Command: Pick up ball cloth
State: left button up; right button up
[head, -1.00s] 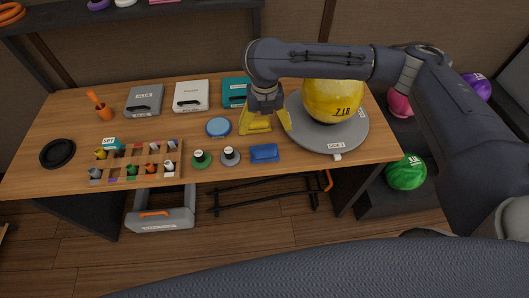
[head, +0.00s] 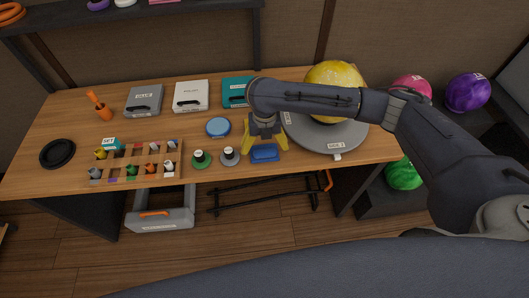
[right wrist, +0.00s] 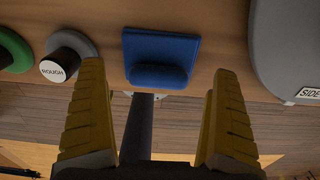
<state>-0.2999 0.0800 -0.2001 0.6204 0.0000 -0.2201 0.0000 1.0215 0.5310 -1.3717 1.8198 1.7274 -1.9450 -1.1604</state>
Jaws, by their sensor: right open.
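The blue ball cloth (head: 264,153) lies near the front edge of the wooden table, left of the grey turntable. It looks like a flat square with a raised block on it. In the right wrist view the cloth (right wrist: 160,55) sits ahead, between the lines of the yellow fingers. My right gripper (head: 265,145) is open and empty, with its fingers spread at either side of the cloth in the head view; I cannot tell its exact height above it. My left gripper is not in view.
The grey turntable (head: 325,138) bears a yellow ball (head: 335,78) close on the right. A grey-based puck (head: 229,157) and a green-based one (head: 201,160) stand close on the left. A round blue container (head: 218,127) lies behind. A rack of small bottles (head: 135,175) stands further left.

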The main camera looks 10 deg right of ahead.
jog(key=shift+f, duration=1.25)
jog(key=shift+c, duration=0.4)
jog(key=c, duration=1)
